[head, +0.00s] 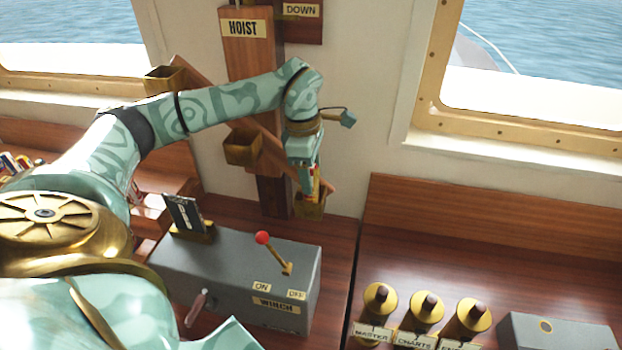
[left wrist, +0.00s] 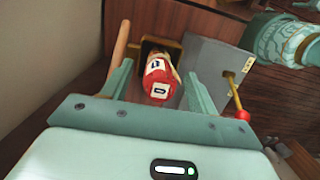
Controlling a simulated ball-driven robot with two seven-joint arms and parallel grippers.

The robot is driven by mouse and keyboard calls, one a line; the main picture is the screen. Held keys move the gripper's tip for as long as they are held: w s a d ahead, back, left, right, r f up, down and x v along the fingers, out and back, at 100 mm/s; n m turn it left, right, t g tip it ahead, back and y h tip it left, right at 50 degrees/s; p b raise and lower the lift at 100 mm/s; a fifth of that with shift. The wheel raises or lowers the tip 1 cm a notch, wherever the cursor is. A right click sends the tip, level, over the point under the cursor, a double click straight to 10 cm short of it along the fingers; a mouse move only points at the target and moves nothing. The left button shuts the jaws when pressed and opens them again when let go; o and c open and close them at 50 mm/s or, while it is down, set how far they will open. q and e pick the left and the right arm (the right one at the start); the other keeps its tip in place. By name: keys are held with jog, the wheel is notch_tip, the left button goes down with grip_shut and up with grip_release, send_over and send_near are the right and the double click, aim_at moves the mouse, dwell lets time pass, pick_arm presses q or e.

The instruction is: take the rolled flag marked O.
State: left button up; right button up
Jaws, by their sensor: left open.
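The rolled flag (left wrist: 160,78), red with white and some yellow, stands in the lowest brass holder (head: 311,207) on the wall. A small dark mark on its end looks like an O, but it is tiny. In the head view only a red and yellow sliver of the flag (head: 316,184) shows beside my gripper. My left gripper (head: 308,185) points down just above the holder. In the left wrist view its two fingers (left wrist: 158,88) are open, one on each side of the flag, with gaps visible. My right gripper is in neither view.
A grey winch box (head: 235,270) with a red-knobbed lever (head: 263,238) stands just left and in front of the holder. Two more brass holders (head: 243,147) climb the slanted rail. Labelled brass knobs (head: 425,306) line the right desk.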

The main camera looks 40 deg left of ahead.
pick_arm(q)
notch_tip(320, 180, down, 2)
jog(key=shift+w+d, duration=0.1)
jog(key=c, duration=1.1)
jog(key=shift+r, duration=0.15)
